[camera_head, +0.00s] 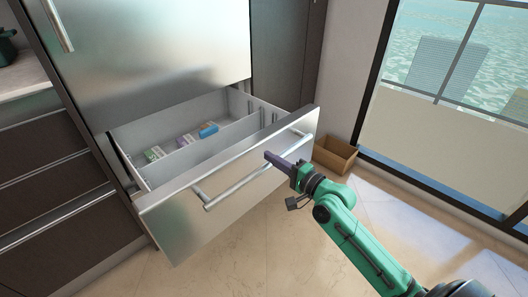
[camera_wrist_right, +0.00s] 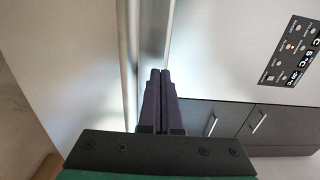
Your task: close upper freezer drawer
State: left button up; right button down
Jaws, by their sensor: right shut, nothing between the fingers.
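The upper freezer drawer (camera_head: 180,222) is pulled out below the large steel door in the head view. Its front carries a long bar handle (camera_head: 240,183). My right gripper (camera_head: 268,156) is shut and empty at the drawer front, close to the right part of the handle. In the right wrist view its fingers (camera_wrist_right: 158,78) point along the drawer front beside the handle bar (camera_wrist_right: 127,60); I cannot tell whether they touch it. My left gripper is not in view.
The steel door (camera_head: 160,60) above the drawer is shut. Dark cabinet drawers (camera_head: 50,185) stand at the left. A brown open box (camera_head: 335,155) sits on the floor at the right, near the window (camera_head: 450,90). The tiled floor before the drawer is clear.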

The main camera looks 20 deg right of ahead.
aim_at(256, 148)
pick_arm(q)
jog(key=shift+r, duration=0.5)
pick_arm(e)
jog(key=shift+x, duration=1.75)
jog(key=shift+w, duration=0.15)
